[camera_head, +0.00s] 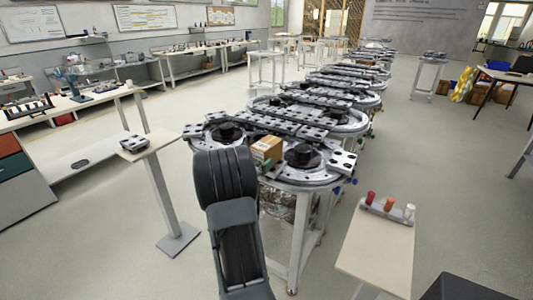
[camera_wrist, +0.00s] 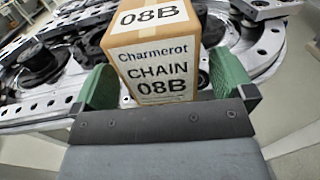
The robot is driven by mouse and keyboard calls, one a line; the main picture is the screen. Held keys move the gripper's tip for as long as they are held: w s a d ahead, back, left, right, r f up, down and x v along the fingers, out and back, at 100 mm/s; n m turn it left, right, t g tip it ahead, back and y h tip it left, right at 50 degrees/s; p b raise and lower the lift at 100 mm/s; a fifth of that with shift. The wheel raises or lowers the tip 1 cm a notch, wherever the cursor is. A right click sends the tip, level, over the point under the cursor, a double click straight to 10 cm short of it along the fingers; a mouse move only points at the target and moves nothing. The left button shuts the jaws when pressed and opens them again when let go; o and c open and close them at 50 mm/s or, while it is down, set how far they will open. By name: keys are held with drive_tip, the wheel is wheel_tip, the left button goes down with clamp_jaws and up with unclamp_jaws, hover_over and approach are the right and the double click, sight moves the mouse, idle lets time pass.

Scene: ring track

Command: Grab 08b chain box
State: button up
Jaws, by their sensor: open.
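The 08B chain box (camera_head: 267,149) is a small brown cardboard box on the near end of the ring track (camera_head: 310,176). In the wrist view the box (camera_wrist: 158,55) stands upright, with white labels reading "08B" and "Charmerot CHAIN 08B". My gripper (camera_wrist: 168,88) is open, with its green fingers on the left and right sides of the box. I cannot tell whether the fingers touch it. In the head view my arm hides most of the gripper; a bit of green shows beside the box. The box's lower front edge is close to the dark gripper base.
Black round hubs (camera_head: 303,155) and metal track plates (camera_head: 343,161) lie around the box. A small stand (camera_head: 152,143) is to the left. A pale table (camera_head: 377,245) with several coloured cylinders is at the right. Open floor lies on both sides.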

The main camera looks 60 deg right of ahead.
drive_tip(key=d, duration=0.4)
drive_tip(key=shift+s, duration=0.15)
drive_tip(key=c, duration=1.5)
drive_tip(key=shift+r, duration=0.1)
drive_tip(key=shift+c, duration=0.2)
drive_tip(key=shift+r, duration=0.1)
